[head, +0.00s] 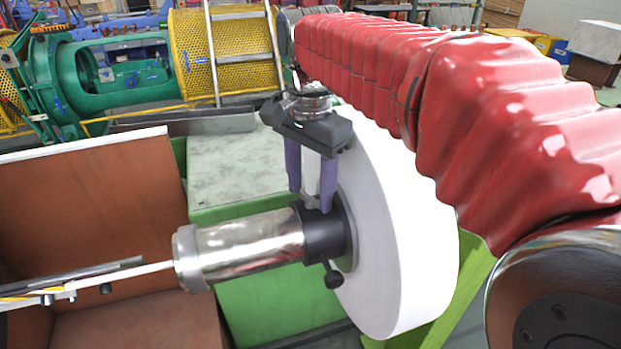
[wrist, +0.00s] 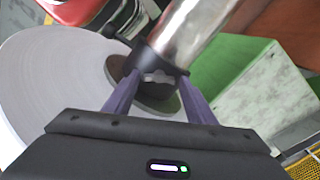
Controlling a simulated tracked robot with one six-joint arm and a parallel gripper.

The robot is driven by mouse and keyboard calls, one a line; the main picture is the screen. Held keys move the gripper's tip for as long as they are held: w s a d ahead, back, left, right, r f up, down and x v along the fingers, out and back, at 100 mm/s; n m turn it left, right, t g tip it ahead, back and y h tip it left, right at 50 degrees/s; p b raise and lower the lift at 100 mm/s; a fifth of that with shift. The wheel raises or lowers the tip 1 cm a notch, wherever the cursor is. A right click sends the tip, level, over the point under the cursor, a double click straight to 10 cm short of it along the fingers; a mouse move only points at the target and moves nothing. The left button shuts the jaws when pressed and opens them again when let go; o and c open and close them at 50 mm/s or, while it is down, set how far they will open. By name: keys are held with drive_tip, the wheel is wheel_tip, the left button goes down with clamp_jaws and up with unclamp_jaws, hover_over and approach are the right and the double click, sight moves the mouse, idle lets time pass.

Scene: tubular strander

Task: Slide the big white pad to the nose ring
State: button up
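The big white pad (head: 405,235) is a thick white disc standing upright, with a grey hub at its centre. It also fills the left of the wrist view (wrist: 45,75). A black collar (head: 325,232) with a small knob sits against the hub, around a shiny metal cylinder (head: 245,245). A raised ring (head: 187,258) is at the cylinder's far left end; I cannot tell if it is the nose ring. My gripper (head: 311,200) points down at the collar's top. Its purple fingers are apart, with a grey lug (wrist: 158,77) between the tips. Contact with the lug is unclear.
A brown open bin (head: 85,215) stands left under a thin white rod (head: 140,272). A green box with a grey top (head: 240,165) stands behind the cylinder. Green machinery (head: 100,80) and a yellow mesh guard (head: 225,55) are behind. My red-sleeved arm passes above the pad.

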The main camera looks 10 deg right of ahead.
drive_tip(key=shift+o, duration=0.7)
drive_tip(key=shift+r, duration=0.15)
wheel_tip(320, 180, up, 13)
drive_tip(key=shift+r, duration=0.2)
drive_tip(key=shift+c, duration=0.4)
